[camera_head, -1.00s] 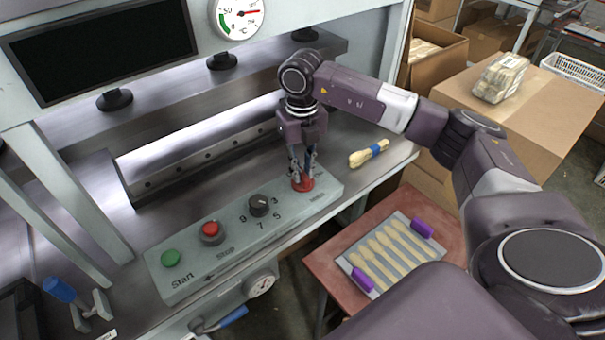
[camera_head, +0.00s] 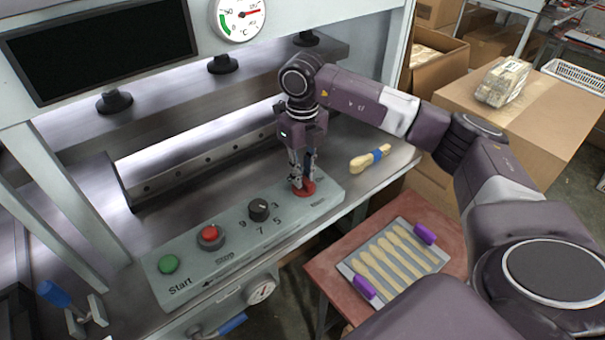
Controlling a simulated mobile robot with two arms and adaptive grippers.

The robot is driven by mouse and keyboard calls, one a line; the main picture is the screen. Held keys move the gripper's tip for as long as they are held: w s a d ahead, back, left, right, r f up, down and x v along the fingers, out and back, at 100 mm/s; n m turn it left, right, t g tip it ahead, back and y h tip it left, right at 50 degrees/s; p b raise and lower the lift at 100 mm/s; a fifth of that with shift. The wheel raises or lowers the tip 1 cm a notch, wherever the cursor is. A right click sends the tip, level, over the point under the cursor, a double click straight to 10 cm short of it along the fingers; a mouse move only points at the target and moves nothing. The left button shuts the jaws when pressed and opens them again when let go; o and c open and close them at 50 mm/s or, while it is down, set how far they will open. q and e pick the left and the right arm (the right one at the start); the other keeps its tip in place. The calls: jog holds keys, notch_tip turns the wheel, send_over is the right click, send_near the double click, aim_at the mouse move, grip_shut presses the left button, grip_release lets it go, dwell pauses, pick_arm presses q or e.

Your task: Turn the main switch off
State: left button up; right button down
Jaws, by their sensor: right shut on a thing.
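The main switch (camera_head: 306,190) is a red round base at the right end of the pale green control panel (camera_head: 205,262). My right gripper (camera_head: 302,183) points straight down over it, its fingers shut on the switch's handle. The fingers hide most of the handle, so I cannot tell its exact angle. My left gripper is not in view.
The panel also carries a green start button (camera_head: 168,264), a red stop button (camera_head: 210,237) and a black dial (camera_head: 259,209). A tray with purple handles (camera_head: 425,233) sits on a reddish table.

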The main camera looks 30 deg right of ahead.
jog(key=c, duration=1.9)
grip_release()
jog(key=shift+r, duration=0.1)
notch_tip(320, 180, up, 12)
